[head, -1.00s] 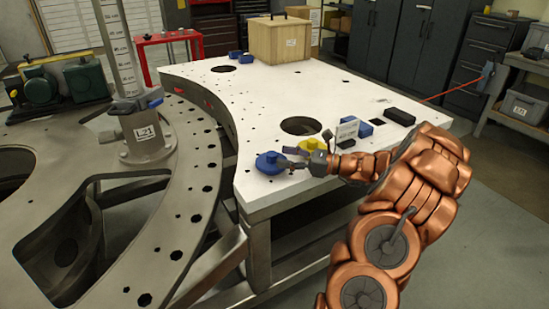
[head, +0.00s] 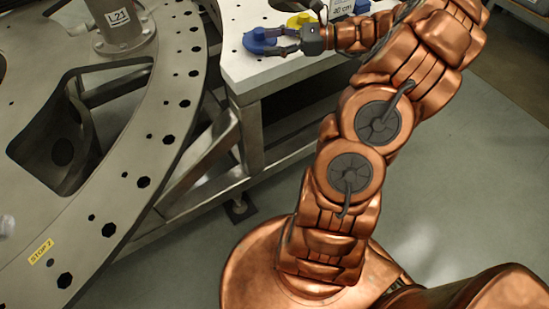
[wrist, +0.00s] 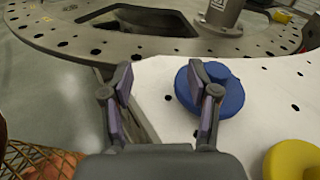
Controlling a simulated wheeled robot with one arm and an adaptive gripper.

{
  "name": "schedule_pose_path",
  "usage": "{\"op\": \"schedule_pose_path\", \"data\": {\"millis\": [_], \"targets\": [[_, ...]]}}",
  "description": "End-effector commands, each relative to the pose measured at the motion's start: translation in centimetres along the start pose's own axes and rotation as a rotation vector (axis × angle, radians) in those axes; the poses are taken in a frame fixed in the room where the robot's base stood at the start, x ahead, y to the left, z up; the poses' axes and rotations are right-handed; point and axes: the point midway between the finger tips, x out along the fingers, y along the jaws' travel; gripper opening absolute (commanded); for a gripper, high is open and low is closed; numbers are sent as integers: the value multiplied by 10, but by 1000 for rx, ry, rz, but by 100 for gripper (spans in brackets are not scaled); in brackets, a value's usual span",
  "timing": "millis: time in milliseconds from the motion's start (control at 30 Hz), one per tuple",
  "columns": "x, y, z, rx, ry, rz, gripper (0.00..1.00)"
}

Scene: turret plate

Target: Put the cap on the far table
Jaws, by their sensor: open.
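A round blue cap (head: 257,41) with a raised knob lies on the white plate-topped table (head: 238,72) near its corner. My gripper (head: 276,41) is open beside it, low over the table top. In the wrist view my gripper (wrist: 162,78) has its two fingers spread. The blue cap (wrist: 232,98) shows behind and around the right finger, not centred between the fingers. Whether that finger touches it I cannot tell. A yellow cap (head: 298,20) lies close by and also shows in the wrist view (wrist: 292,160).
A large grey ring plate (head: 150,165) with holes fills the left, carrying a post labelled L21 (head: 120,25). A gap separates it from the white table. A small white sign (head: 341,8) and a blue block (head: 362,6) stand behind my gripper.

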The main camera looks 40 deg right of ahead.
Motion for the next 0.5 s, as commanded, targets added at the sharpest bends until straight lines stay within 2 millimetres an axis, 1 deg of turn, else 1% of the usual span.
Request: {"op": "schedule_pose_path", "data": {"millis": [33, 67, 100, 167, 200, 333, 433, 500], "targets": [[24, 19, 12, -47, 29, 75, 60], [36, 30, 16, -74, 46, 115, 60], [50, 46, 20, -110, 70, 170, 60], [69, 69, 28, -170, 104, 249, 60], [80, 85, 31, -207, 125, 303, 60], [108, 139, 39, -335, 192, 476, 60], [120, 179, 42, -442, 242, 603, 60], [124, 206, 42, -516, 276, 692, 60]]}}
